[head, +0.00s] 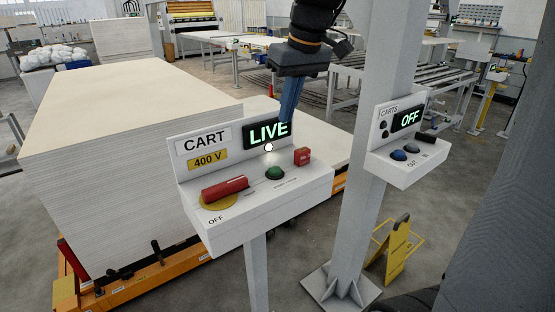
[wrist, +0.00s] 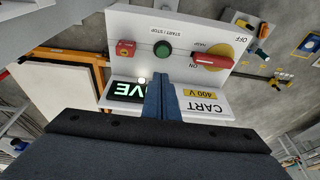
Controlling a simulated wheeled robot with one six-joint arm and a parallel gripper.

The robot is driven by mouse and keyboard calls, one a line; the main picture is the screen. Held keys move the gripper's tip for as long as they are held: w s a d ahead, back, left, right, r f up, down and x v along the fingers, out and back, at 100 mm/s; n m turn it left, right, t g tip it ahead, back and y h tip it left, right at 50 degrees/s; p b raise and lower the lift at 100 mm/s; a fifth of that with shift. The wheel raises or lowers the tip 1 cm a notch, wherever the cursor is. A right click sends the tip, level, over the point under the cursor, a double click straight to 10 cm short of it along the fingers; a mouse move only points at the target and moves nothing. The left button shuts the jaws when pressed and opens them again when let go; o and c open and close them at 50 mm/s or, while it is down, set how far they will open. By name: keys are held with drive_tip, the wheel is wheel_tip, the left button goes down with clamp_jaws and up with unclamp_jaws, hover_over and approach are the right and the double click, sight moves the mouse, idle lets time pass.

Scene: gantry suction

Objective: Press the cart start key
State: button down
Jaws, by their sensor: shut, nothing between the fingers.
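The cart control box (head: 290,195) is white, on a post, with a back plate reading CART, 400 V and a lit green LIVE display (head: 267,132). A green round start/stop key (head: 275,173) sits on its top face; in the wrist view the key (wrist: 162,48) appears upside down beyond my fingers. A red switch handle (head: 225,187) on a yellow disc is left of it, and a small red block (head: 302,157) right. My gripper (head: 287,118) is shut and empty, its blue fingers pointing down by the LIVE display, apart from the key. The display's edge may hide the tips.
A tall board stack (head: 130,130) on an orange cart stands left behind the box. A yellow stand (head: 398,250) is on the floor.

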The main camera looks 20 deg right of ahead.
drive_tip(key=shift+f, duration=0.1)
drive_tip(key=p, duration=0.3)
hover_over(275, 168)
drive_tip(key=s, duration=0.1)
drive_tip(key=f, duration=1.2)
drive_tip(key=shift+d, duration=0.25)
drive_tip(key=shift+f, duration=0.8)
